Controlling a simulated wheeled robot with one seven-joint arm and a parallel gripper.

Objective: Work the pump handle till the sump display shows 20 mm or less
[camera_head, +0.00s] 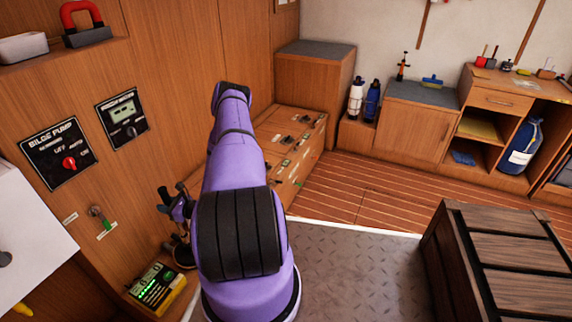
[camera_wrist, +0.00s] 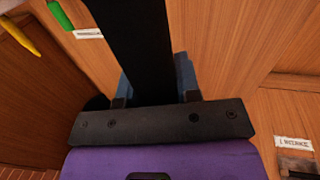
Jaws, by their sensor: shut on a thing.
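In the wrist view my gripper (camera_wrist: 155,88) is shut on a broad black bar, the pump handle (camera_wrist: 138,38), which runs up out of the top of the picture between the fingers. In the head view my purple arm hides most of the work area. Dark upright parts (camera_head: 180,212), pump or gripper, show just left of it; I cannot tell them apart. A yellow-cased unit with a lit green display (camera_head: 155,287) sits below them; its figures are too small to read. The bilge pump panel (camera_head: 58,153) with a red knob is on the left wall.
A second panel with a small grey display (camera_head: 128,112) is beside it. A key-like green fitting (camera_head: 97,212) is on the wall below. A dark wooden crate (camera_head: 505,255) stands at the right. Low lockers (camera_head: 290,145) lie behind my arm. The metal floor plate (camera_head: 350,265) is clear.

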